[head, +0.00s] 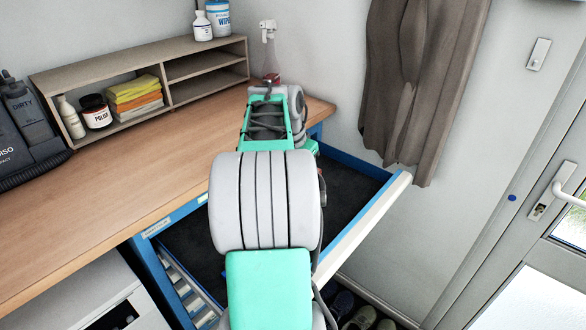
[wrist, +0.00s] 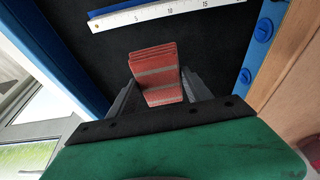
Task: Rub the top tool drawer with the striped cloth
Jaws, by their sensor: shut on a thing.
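The striped cloth (wrist: 155,72) is a folded red piece with grey stripes, held between the two dark fingers of my gripper (wrist: 160,82) in the wrist view. The top tool drawer (head: 378,213) is pulled open, with a light front edge, blue sides and a dark lined floor. In the wrist view the cloth is over the drawer's dark floor (wrist: 210,50); I cannot tell whether it touches. In the head view my arm crosses the drawer and hides much of its inside; the fingers and cloth cannot be made out there.
A white ruler (wrist: 165,13) lies in the drawer beyond the cloth. The wooden benchtop (head: 120,185) carries a shelf (head: 205,68) with folded cloths (head: 135,95) and bottles. A grey-brown garment (head: 415,75) hangs behind the drawer. Shoes (head: 360,318) are on the floor below.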

